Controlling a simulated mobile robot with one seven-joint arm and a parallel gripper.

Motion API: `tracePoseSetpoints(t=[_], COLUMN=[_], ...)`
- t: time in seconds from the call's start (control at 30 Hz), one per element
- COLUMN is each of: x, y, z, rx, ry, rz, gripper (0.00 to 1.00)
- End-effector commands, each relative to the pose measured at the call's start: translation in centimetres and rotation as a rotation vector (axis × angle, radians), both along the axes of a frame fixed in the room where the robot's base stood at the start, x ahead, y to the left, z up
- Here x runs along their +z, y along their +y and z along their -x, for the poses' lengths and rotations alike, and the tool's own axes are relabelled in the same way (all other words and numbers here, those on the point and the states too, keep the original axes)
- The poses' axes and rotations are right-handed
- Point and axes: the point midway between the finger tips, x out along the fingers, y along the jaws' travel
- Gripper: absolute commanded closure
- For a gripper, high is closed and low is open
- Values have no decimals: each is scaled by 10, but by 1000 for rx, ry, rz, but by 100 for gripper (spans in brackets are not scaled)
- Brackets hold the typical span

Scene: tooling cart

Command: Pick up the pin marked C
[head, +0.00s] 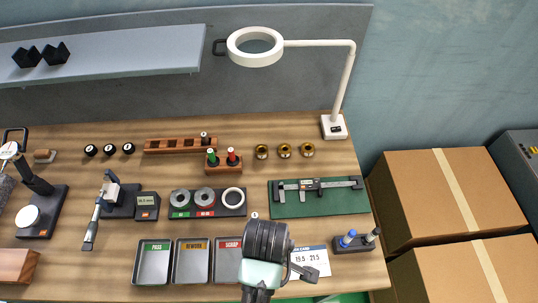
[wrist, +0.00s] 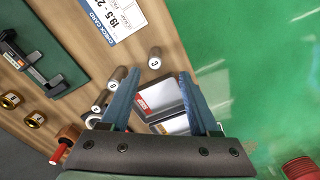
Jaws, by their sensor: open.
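In the wrist view a short grey metal pin (wrist: 155,58) stands on the wood near the bench edge; the mark on its pale end looks like a C. My gripper (wrist: 161,73) is open, its two blue fingers apart and empty, with this pin just beyond the fingertips. A second grey pin (wrist: 117,77) stands to its left, outside the left finger, and a third (wrist: 100,102) is farther down-left; their marks are too small to read. In the head view one pale pin end (head: 254,215) shows above my wrist; my arm hides the rest.
The check card (wrist: 115,18) lies close to the pins. The scrap tray (head: 228,262) is partly behind my arm; the rework tray (head: 193,262) and pass tray (head: 153,263) stand left. A caliper on a green mat (head: 300,208) lies behind. Green floor is beyond the edge.

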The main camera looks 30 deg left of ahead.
Motion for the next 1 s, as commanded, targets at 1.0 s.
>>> tracePoseSetpoints(t=[1.0], x=[-82], y=[-2], z=[-8], rx=[-2], ry=[-4], rz=[-1], gripper=[38])
